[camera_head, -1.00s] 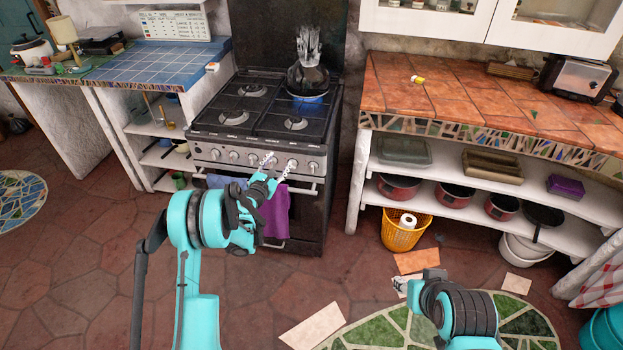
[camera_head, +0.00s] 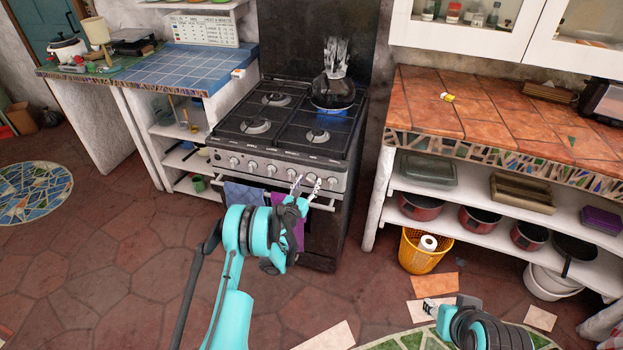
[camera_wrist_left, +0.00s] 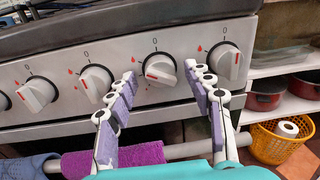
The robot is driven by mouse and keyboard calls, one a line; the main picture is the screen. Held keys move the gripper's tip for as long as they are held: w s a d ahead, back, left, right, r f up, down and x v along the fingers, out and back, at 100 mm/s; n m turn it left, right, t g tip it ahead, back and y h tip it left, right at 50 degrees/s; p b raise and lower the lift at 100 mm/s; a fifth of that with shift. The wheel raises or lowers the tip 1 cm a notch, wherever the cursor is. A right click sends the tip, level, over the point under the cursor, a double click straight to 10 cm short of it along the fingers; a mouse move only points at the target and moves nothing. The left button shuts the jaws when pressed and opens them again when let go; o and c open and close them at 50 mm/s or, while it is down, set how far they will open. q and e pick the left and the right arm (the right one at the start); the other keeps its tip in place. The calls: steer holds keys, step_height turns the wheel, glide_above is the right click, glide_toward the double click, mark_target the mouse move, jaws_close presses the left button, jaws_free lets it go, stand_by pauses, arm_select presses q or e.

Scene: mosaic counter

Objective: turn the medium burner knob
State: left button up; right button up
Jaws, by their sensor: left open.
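The stove's front panel (camera_head: 275,170) carries a row of knobs. In the left wrist view, one knob (camera_wrist_left: 160,68) with a red mark lies between my fingertips in the picture. Its grip is turned differently from the neighbouring knobs (camera_wrist_left: 96,82) and (camera_wrist_left: 226,60). I cannot tell which knob is the medium burner's. My left gripper (camera_head: 306,185) is open and empty in front of the panel; its purple-padded fingers (camera_wrist_left: 162,78) reach toward that knob. Contact is not clear. My right gripper (camera_head: 431,305) is low at the lower right, away from the stove; its fingers are unclear.
An oven rail with a blue towel (camera_head: 243,196) and a purple towel (camera_wrist_left: 115,158) runs below the knobs. A yellow basket (camera_head: 422,255) and a tiled counter (camera_head: 480,100) are to the right.

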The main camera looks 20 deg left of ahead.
arm_select(q)
steer(key=shift+r, duration=0.15)
steer(key=shift+s, duration=0.15)
steer(key=shift+c, duration=0.9)
steer(key=c, duration=1)
steer(key=shift+m, duration=0.3)
steer(key=m, duration=0.5)
steer(key=shift+r, duration=0.1)
steer(key=m, duration=0.5)
steer(key=shift+m+g+y, duration=0.3)
steer(key=shift+m, duration=0.1)
